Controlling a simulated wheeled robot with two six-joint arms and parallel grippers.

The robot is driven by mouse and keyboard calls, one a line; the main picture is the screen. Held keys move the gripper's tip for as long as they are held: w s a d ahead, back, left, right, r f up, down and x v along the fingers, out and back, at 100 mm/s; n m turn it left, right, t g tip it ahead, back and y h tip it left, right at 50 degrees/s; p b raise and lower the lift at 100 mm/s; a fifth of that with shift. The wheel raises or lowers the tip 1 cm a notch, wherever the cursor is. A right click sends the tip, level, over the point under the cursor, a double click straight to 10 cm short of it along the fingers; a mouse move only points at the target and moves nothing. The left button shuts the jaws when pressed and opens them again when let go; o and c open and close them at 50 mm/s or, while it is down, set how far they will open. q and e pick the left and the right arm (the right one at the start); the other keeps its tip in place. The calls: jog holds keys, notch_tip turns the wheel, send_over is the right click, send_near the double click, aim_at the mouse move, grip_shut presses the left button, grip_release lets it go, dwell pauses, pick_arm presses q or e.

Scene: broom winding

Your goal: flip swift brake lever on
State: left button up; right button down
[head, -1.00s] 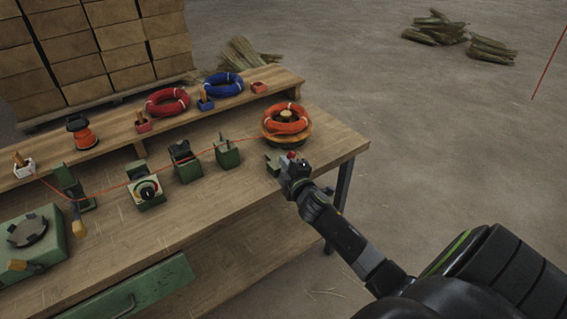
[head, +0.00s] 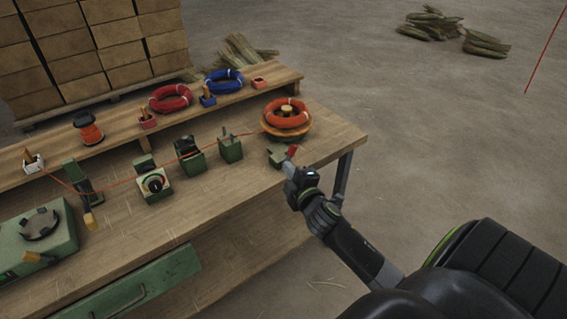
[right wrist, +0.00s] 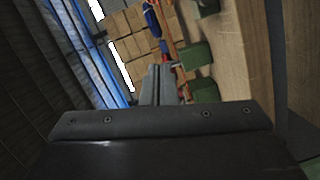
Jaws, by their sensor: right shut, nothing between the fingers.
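The swift (head: 304,128) is a round wooden turntable at the bench's right end, with an orange coil (head: 287,113) on it. A red-tipped brake lever (head: 292,151) rises beside a small green block (head: 275,155) just in front of the swift. My right gripper (head: 289,167) is shut and empty, its fingertips right at the lever; I cannot tell if they touch it. In the right wrist view the closed fingers (right wrist: 158,85) hide most of the lever, and only a bit of red shows behind them. My left gripper is not in view.
An orange line runs left from the coil past several green bench devices (head: 188,155). Red (head: 170,98) and blue (head: 224,82) coils lie on the raised back shelf. The bench front right (head: 235,200) is clear. Stacked boxes (head: 105,45) stand behind.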

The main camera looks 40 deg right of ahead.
jog(key=shift+v, duration=1)
jog(key=s+f+m+g, duration=0.25)
jog(key=s+f, duration=0.25)
jog(key=f, duration=0.7)
jog(key=s+f+m+g, duration=0.2)
jog(key=s+f+g, duration=0.3)
jog(key=f, duration=0.7)
jog(key=s+f+m+g, duration=0.25)
jog(key=s+f, duration=0.35)
jog(key=f, duration=0.5)
jog(key=s+a+f+m+g+y, duration=0.1)
jog(key=s+a+f+m+g, duration=0.1)
jog(key=s+f, duration=0.3)
jog(key=s+a+f+m+g+y, duration=0.1)
jog(key=s+f, duration=0.4)
jog(key=s, duration=0.8)
jog(key=s+a+f+m+g, duration=0.2)
jog(key=s+a+f, duration=0.3)
jog(key=s, duration=0.5)
jog(key=shift+f+m+g+y, duration=0.2)
jog(key=shift+m+g+y, duration=0.1)
jog(key=shift+m+y, duration=0.1)
